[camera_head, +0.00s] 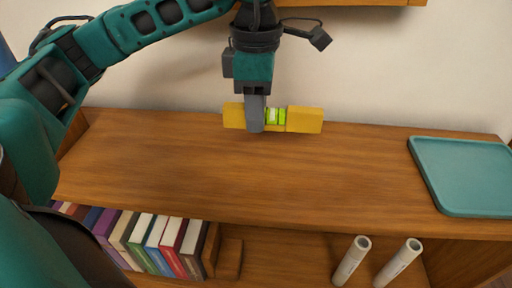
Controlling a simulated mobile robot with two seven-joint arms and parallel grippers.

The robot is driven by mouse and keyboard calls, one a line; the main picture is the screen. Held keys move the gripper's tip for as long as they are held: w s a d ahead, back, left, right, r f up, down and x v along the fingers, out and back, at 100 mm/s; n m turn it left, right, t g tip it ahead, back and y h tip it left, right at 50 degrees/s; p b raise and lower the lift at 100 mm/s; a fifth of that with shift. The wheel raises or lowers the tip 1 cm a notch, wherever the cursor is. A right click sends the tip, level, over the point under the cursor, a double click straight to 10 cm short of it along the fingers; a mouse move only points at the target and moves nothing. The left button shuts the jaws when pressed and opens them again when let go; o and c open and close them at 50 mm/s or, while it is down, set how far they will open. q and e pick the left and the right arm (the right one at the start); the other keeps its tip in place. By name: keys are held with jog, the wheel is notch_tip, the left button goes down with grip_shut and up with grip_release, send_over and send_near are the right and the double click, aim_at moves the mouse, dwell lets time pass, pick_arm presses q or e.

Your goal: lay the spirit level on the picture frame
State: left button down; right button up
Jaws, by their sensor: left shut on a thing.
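The spirit level is a yellow bar (304,119) with a bright green vial section near its middle. My left gripper (256,124) points down and is shut on it, left of the vial. The level is roughly horizontal in front of the pale wall, near the back edge of the wooden shelf top. Whether it touches the wood cannot be told. A wooden edge (350,3) on the wall at the top of the view may be the bottom of the picture frame; most of it is cut off. My right gripper is not in view.
The wooden shelf top (190,170) is mostly bare. A teal tray (470,175) lies at its right end. Below, several books (150,243) stand in a row at left, with two pale rolled tubes (351,261) at right.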

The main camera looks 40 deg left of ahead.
aim_at(256, 158)
pick_arm(q)
jog(key=shift+f, duration=3.6)
jog(key=shift+f+b, duration=0.15)
jog(key=shift+b, duration=0.3)
jog(key=c, duration=0.9)
grip_release()
notch_tip(256, 158, up, 12)
jog(key=shift+r+p, duration=0.2)
jog(key=shift+p, duration=0.55)
